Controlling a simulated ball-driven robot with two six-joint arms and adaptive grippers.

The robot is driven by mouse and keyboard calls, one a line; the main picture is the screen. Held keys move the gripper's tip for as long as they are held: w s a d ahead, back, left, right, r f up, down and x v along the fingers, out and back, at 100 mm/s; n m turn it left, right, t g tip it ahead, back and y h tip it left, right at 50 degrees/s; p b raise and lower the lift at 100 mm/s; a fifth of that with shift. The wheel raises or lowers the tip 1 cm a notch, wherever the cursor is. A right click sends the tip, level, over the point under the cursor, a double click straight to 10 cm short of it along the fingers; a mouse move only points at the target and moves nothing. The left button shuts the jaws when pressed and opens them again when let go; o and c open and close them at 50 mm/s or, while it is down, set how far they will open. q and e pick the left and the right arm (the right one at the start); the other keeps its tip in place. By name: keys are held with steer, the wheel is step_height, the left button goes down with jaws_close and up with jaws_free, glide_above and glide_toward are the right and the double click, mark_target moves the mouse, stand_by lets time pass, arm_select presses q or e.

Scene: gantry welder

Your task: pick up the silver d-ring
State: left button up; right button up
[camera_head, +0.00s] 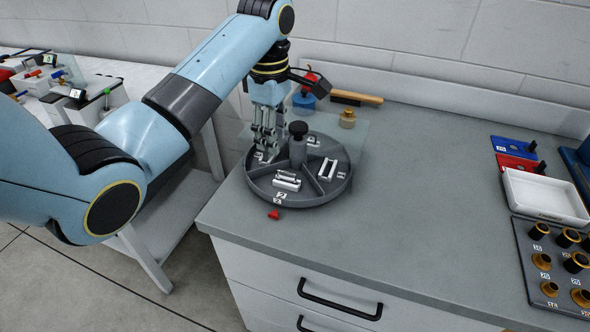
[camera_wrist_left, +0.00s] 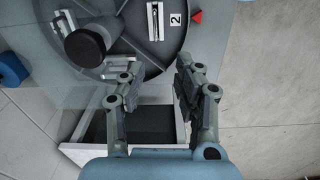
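A round grey divided tray (camera_head: 310,201) stands on the bench, with a dark knob on its central post (camera_head: 298,130). Silver metal pieces lie in its compartments: one at the front (camera_head: 287,180) and one at the right (camera_head: 328,170). In the left wrist view a slotted silver piece (camera_wrist_left: 154,21) lies beside a label "2". I cannot tell which piece is the d-ring. My left gripper (camera_head: 267,154) is over the tray's left compartment, its fingers pointing down. In the left wrist view it (camera_wrist_left: 156,76) is open, with nothing visibly held. My right gripper is not in view.
A small red piece (camera_head: 273,214) lies in front of the tray. Behind it are a blue-and-red item (camera_head: 304,98), a brass weight (camera_head: 347,118) and a wooden-handled brush (camera_head: 357,97). A white bin (camera_head: 543,196) and a fittings board (camera_head: 531,265) stand right. The bench middle is clear.

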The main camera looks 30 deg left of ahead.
arm_select(q)
glide_above(278, 170)
steer(key=shift+n, duration=0.4)
steer(key=shift+w+f, duration=0.15)
steer(key=shift+f, duration=0.9)
steer(key=shift+w+f, duration=0.1)
steer(key=shift+f, duration=0.95)
step_height(278, 170, down, 5)
steer(key=shift+s+f, duration=0.1)
steer(key=shift+c, duration=0.4)
jaws_close()
